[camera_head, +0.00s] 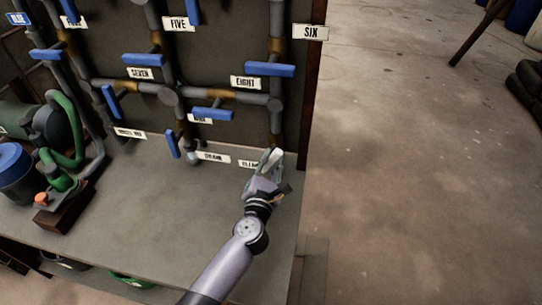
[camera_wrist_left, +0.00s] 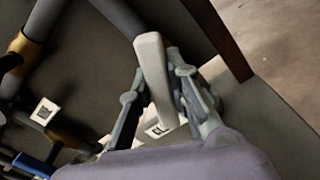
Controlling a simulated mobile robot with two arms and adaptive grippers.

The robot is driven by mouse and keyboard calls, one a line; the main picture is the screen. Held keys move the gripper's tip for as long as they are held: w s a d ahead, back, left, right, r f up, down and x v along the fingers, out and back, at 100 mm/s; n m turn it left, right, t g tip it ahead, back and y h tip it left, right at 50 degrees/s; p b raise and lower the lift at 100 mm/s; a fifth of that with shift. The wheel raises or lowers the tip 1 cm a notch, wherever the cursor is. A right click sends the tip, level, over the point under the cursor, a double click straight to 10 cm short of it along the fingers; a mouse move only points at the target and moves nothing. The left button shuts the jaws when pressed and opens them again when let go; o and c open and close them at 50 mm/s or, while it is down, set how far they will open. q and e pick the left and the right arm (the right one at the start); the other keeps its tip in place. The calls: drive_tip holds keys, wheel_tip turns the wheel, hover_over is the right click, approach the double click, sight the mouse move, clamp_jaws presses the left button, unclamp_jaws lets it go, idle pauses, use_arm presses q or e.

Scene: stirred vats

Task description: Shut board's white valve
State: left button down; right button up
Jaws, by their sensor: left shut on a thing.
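The white valve handle (camera_head: 273,157) is at the lower right of the pipe board, at the foot of a vertical pipe (camera_head: 276,120). In the left wrist view the white handle (camera_wrist_left: 155,70) is a long pale bar between the two fingers of my left gripper (camera_wrist_left: 160,100). My left gripper (camera_head: 266,168) is shut on this handle, and its fingers hide part of it in the head view. My right gripper is not in view.
Several blue valve handles sit on the board, including one by the EIGHT label (camera_head: 245,82). The grey bench top (camera_head: 180,210) in front is mostly clear. A green pump (camera_head: 62,140) and a blue-lidded vat (camera_head: 14,165) stand left. Open floor (camera_head: 420,180) lies right.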

use_arm(q)
drive_tip(key=shift+r+m+p, duration=0.1)
drive_tip(key=shift+m+p, duration=0.55)
drive_tip(key=shift+m, duration=0.25)
drive_tip(key=m+p, duration=0.2)
drive_tip(key=m, duration=0.1)
drive_tip(key=shift+m, duration=0.4)
drive_tip(key=m+p, duration=0.1)
drive_tip(key=m, duration=0.2)
drive_tip(key=shift+d+f+p, duration=0.1)
drive_tip(key=shift+f+p, duration=0.1)
drive_tip(key=shift+p, duration=0.15)
drive_tip(key=shift+s+f+m+p, duration=0.15)
drive_tip(key=shift+m+p, duration=0.4)
drive_tip(key=shift+m, duration=1.25)
drive_tip(key=c, duration=1.5)
unclamp_jaws()
